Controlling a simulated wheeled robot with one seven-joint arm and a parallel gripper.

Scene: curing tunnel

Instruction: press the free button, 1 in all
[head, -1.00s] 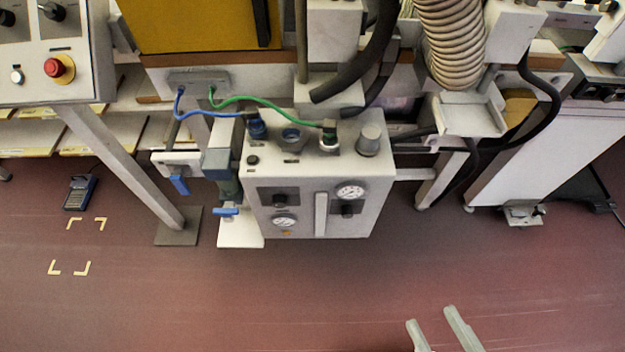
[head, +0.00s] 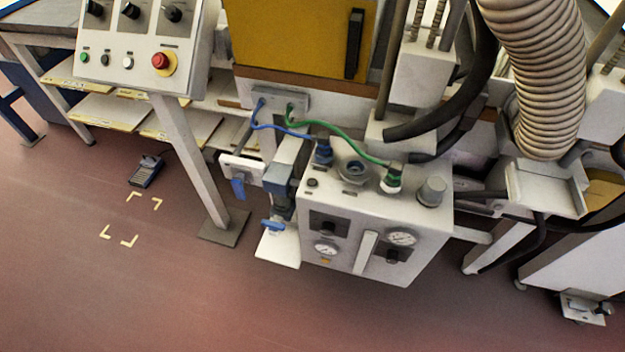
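Several buttons show in the head view, and I cannot tell which one the task calls free. The tilted control panel (head: 125,70) at the upper left carries a small green button (head: 84,58), a dark button (head: 105,60), a white button (head: 128,62) and a large red mushroom button (head: 161,61) on a yellow ring. A small black button (head: 312,183) sits on top of the white utility box (head: 340,200), near its left edge. The labels are too small to read. My gripper is not in view.
A leg (head: 195,165) holds up the panel. A ribbed duct (head: 540,75) hangs at the right.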

